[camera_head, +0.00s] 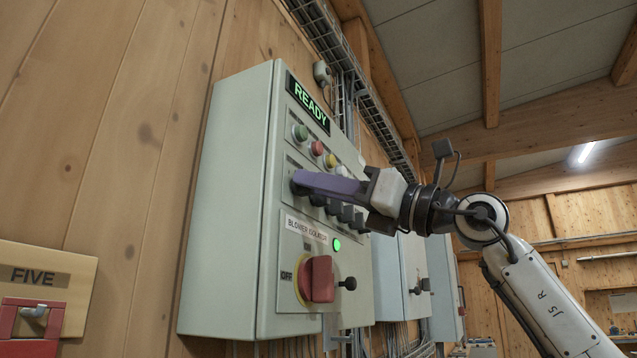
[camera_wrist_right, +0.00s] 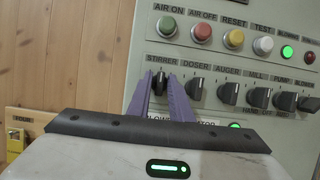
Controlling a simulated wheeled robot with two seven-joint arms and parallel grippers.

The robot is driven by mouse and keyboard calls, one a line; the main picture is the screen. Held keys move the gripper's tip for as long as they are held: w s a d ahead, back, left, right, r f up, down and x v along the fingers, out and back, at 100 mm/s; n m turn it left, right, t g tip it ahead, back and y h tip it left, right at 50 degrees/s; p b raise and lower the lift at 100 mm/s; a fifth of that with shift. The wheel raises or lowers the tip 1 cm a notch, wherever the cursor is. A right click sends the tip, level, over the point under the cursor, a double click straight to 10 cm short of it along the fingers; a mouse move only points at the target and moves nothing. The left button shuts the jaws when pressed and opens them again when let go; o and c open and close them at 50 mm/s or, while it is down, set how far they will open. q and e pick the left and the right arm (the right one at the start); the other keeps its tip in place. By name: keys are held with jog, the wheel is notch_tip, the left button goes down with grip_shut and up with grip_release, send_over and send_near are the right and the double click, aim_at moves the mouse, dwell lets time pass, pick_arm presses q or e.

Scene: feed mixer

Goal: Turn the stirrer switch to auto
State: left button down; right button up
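The stirrer switch (camera_wrist_right: 157,79) is a black knob under the STIRRER label, at the left end of a row of similar knobs in the wrist view. My right gripper (camera_wrist_right: 161,82) has its two purple fingers on either side of this knob. The fingers stand apart, and a small gap seems to show beside the knob; firm contact is not clear. In the head view my right gripper (camera_head: 298,182) reaches the control cabinet (camera_head: 232,200) from the right, its tips at the left end of the knob row. The knob's position markings are hidden. My left gripper is not in view.
The DOSER knob (camera_wrist_right: 194,88) is close to the right finger. Push buttons and lamps sit above the row, with a green READY display (camera_head: 308,102) on top. A red isolator handle (camera_head: 318,279) is below. A board labelled FIVE (camera_head: 40,278) is at left.

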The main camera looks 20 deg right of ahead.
jog(key=c, duration=0.4)
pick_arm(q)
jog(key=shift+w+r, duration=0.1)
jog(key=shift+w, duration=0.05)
pick_arm(e)
grip_shut()
pick_arm(q)
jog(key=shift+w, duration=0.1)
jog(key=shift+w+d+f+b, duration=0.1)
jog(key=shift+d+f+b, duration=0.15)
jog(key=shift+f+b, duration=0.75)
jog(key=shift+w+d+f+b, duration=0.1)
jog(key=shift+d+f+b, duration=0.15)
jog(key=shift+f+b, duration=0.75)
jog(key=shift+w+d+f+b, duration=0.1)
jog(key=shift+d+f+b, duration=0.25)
jog(key=shift+b, duration=1.2)
pick_arm(e)
jog(key=shift+s+a+m+t+h, duration=0.1)
jog(key=shift+m+t+h, duration=0.6)
jog(key=shift+m, duration=1.4)
jog(key=shift+w+m+t+h, duration=0.1)
jog(key=shift+m+t+h, duration=0.15)
jog(key=shift+m+h, duration=1.4)
jog(key=shift+s+a+m+t+h, duration=0.1)
jog(key=shift+m+t+h, duration=0.35)
jog(key=shift+m, duration=2.1)
jog(key=shift+d, duration=0.1)
